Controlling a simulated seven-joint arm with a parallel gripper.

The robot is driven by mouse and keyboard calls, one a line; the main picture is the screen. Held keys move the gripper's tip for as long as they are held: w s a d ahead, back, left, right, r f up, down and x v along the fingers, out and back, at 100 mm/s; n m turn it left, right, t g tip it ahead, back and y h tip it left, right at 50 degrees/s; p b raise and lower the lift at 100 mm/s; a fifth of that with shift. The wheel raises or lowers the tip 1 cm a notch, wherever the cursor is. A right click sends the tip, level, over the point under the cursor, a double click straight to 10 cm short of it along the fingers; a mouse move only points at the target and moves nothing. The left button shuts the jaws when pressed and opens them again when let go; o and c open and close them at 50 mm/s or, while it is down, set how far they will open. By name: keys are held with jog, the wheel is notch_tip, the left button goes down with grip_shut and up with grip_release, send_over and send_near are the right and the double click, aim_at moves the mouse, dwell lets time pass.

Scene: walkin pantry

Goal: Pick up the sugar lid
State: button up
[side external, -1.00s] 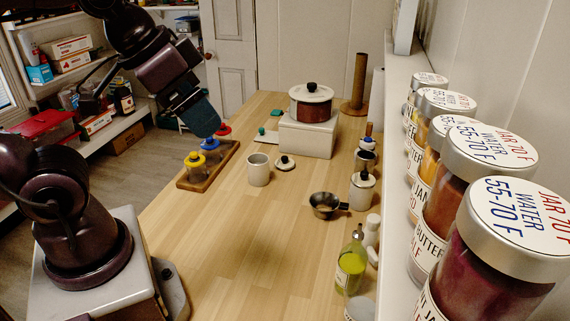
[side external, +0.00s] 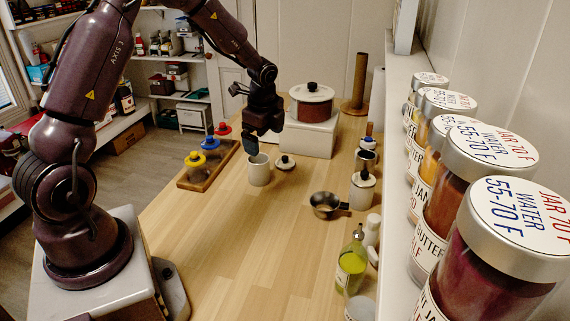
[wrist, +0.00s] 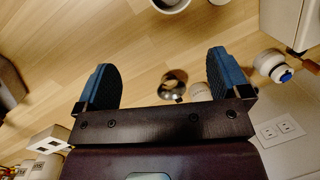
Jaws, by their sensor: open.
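A small round white lid with a dark knob (side external: 285,162) lies flat on the wooden counter in the side view. It looks like the sugar lid, and I cannot pick it out surely in the wrist view. A white cup-like container (side external: 258,175) stands just left of it. My gripper (side external: 254,145) is above the counter by the container, up and left of the lid in the picture, pointing down. In the wrist view my two blue fingers (wrist: 164,80) are wide apart with nothing between them.
A white block (side external: 306,138) bearing a lidded pot (side external: 312,103) stands right behind the lid. A metal pan (side external: 324,204), a canister (side external: 362,190) and an oil bottle (side external: 352,262) stand to the right. The front counter is clear.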

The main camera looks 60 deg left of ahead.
jog(key=w+a+f+m, duration=0.4)
jog(key=f+m, duration=0.1)
jog(key=m, duration=0.1)
jog(key=m+t+y, duration=0.1)
jog(key=m+t, duration=0.1)
jog(key=m, duration=0.7)
send_over(285, 157)
jog(key=s+d, duration=0.2)
jog(key=x, duration=0.3)
jog(key=d+x, duration=0.1)
jog(key=shift+s+a+f, duration=0.15)
jog(key=shift+s+f, duration=0.1)
jog(key=shift+f, duration=0.2)
jog(key=shift+a+x, duration=0.1)
jog(key=shift+x, duration=1.35)
jog(key=shift+a+x, duration=0.15)
jog(key=shift+x, duration=1.3)
jog(key=shift+w+r, duration=0.15)
jog(key=shift+c, duration=0.4)
jog(key=c, duration=0.9)
